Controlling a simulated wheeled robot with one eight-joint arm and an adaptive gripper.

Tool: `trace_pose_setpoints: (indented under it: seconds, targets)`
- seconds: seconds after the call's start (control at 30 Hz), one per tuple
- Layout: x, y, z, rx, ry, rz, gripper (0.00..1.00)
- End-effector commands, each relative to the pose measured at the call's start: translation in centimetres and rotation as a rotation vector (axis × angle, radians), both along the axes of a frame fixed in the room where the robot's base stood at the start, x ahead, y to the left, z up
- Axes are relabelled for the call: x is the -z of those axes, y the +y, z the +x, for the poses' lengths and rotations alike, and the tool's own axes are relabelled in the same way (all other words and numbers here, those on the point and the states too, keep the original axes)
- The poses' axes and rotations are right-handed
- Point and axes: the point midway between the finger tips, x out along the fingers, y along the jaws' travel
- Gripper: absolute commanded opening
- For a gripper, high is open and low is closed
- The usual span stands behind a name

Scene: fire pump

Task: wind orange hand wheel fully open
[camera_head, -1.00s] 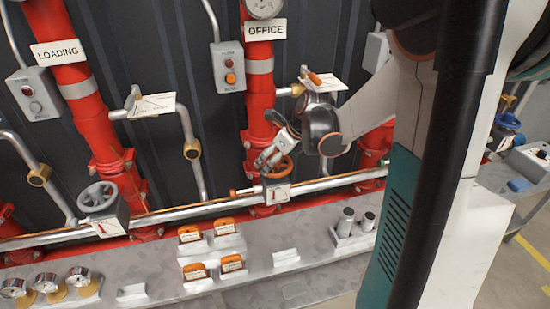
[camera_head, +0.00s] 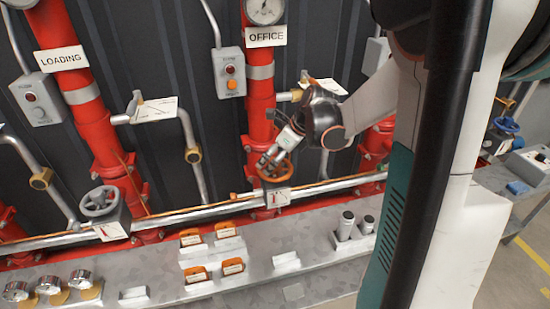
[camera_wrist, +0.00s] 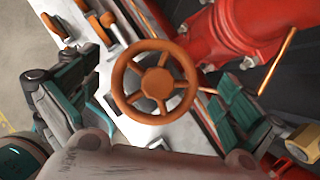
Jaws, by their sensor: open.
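The orange hand wheel (camera_head: 275,168) sits on the silver pipe in front of the red OFFICE pipe. In the wrist view the spoked orange wheel (camera_wrist: 155,81) is seen face-on in the middle of the picture. My gripper (camera_head: 268,162) is over the wheel in the head view and partly covers it. In the wrist view my gripper (camera_wrist: 165,103) is open, one teal-padded finger to the left of the wheel and one to the right. Both fingers look apart from the rim. How far the wheel is turned cannot be told.
A grey hand wheel (camera_head: 98,201) sits on the pipe at the left, below the LOADING sign (camera_head: 62,60). Orange tags (camera_head: 190,237) and gauges (camera_head: 50,282) stand on the grey ledge below. A red pipe (camera_wrist: 245,35) runs close beside the wheel in the wrist view.

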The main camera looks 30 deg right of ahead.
Motion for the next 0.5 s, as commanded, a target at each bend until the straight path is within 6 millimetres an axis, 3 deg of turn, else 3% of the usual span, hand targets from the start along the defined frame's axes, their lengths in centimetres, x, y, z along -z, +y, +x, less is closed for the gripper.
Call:
trace_pose_setpoints:
  seconds: [0.5]
  targets:
    - [-4.8,0.0,0.0,0.0,0.0,0.0,1.0]
